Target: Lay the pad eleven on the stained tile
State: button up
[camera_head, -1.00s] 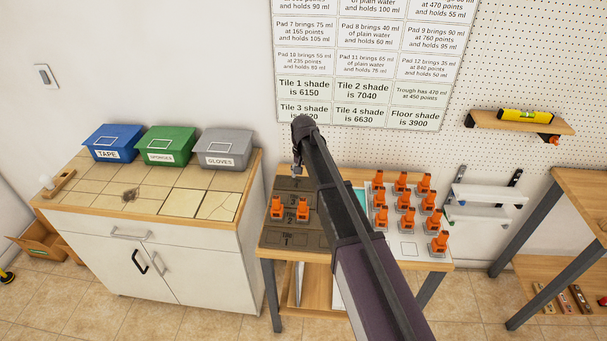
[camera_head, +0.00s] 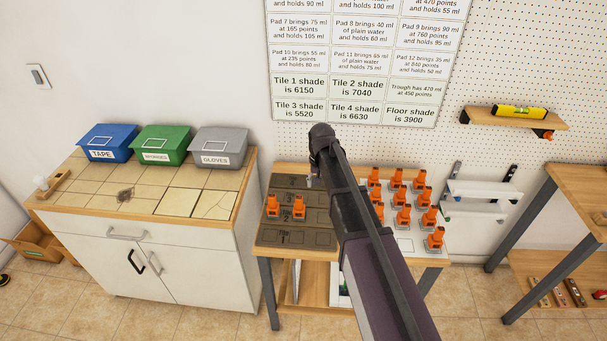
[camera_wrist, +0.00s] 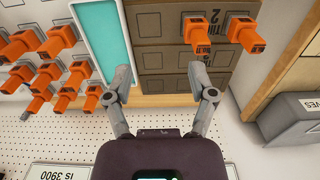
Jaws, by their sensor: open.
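Several orange-handled pads (camera_head: 403,216) stand on a white board (camera_head: 405,245) at the bench's right. They also show at the left of the wrist view (camera_wrist: 60,36). Two more pads (camera_head: 298,208) stand in the tile 2 row of the dark tile panel (camera_head: 285,239); they show in the wrist view too (camera_wrist: 198,34). My gripper (camera_wrist: 160,72) is open and empty, above the bench edge near the teal trough (camera_wrist: 103,38) and the panel. In the head view my arm mostly hides it.
The wall chart (camera_head: 360,85) lists pad 11 as 65 ml plain water, holding 75 ml, and gives tile shades. A cabinet with blue (camera_head: 107,143), green (camera_head: 163,146) and grey (camera_head: 220,148) bins stands left. A shelf with a level (camera_head: 520,112) hangs right.

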jog(key=s+d, duration=1.6)
jog(key=s, duration=0.4)
jog(key=shift+s, duration=0.35)
